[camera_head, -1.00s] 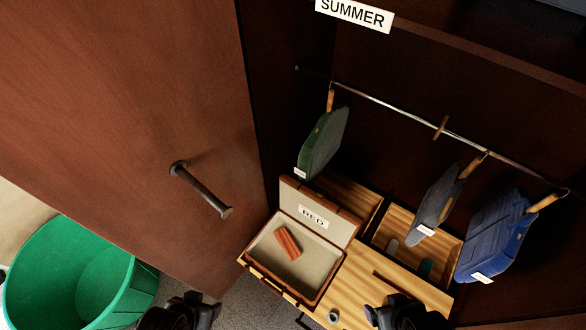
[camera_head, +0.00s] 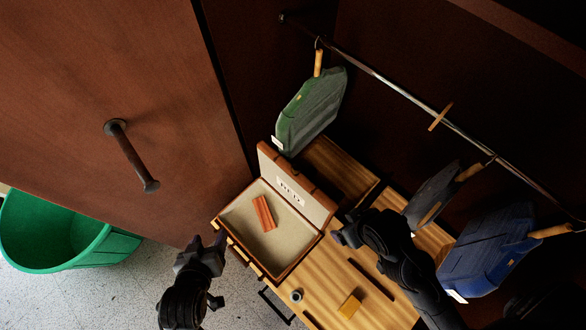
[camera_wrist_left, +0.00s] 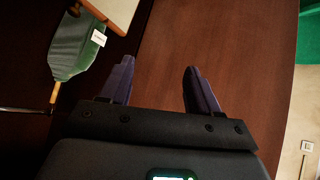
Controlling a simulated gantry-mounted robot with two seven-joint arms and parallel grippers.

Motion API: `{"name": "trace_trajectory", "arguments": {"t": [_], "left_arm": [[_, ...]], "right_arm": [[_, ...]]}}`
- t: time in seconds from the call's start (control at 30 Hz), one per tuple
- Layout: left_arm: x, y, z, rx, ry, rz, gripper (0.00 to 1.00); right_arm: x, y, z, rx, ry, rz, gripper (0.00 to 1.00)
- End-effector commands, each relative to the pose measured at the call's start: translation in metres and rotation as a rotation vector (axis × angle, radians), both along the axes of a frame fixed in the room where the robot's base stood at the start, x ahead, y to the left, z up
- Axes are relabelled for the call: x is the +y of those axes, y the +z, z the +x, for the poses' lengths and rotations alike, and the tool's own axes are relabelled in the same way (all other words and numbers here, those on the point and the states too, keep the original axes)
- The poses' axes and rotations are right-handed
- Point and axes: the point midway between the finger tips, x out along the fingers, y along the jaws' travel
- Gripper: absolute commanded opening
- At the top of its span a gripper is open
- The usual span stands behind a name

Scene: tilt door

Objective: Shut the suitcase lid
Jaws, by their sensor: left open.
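The suitcase (camera_head: 283,243) stands open on the wooden drawer unit, its beige inside facing up. Its lid (camera_head: 312,205) is raised at the back and carries a label reading RED. A folded red-orange item (camera_head: 264,213) lies inside, clear of the walls. My left gripper (camera_head: 206,240) is open and empty, just left of the suitcase's front left corner and apart from it. It also shows in the left wrist view (camera_wrist_left: 158,70), with its two fingers spread before the brown door. My right gripper (camera_head: 342,235) is right of the suitcase, near the lid's right end; its fingers are hard to make out.
The brown door (camera_head: 80,90) with a dark handle (camera_head: 132,158) stands open at left, above a green bin (camera_head: 50,235). Green (camera_head: 311,108) and blue (camera_head: 487,250) garments hang from the rail. A yellow block (camera_head: 349,306) and small round object (camera_head: 296,296) are on the unit.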

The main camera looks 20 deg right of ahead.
Motion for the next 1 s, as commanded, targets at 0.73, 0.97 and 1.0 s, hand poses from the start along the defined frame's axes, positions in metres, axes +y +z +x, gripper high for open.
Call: {"name": "trace_trajectory", "arguments": {"t": [0.73, 0.97, 1.0], "left_arm": [[-0.189, -0.118, 0.079, -0.604, -0.467, -0.331, 0.62], [-0.210, -0.145, 0.088, -0.696, -0.575, -0.322, 0.62], [-0.212, -0.148, 0.089, -0.706, -0.588, -0.318, 0.62]], "right_arm": [[0.000, -0.244, 0.001, -0.002, -0.001, 0.002, 0.85], [0.000, -0.296, 0.001, -0.002, 0.001, -0.002, 0.85], [0.000, -0.301, 0.001, -0.002, 0.001, -0.002, 0.85]]}}
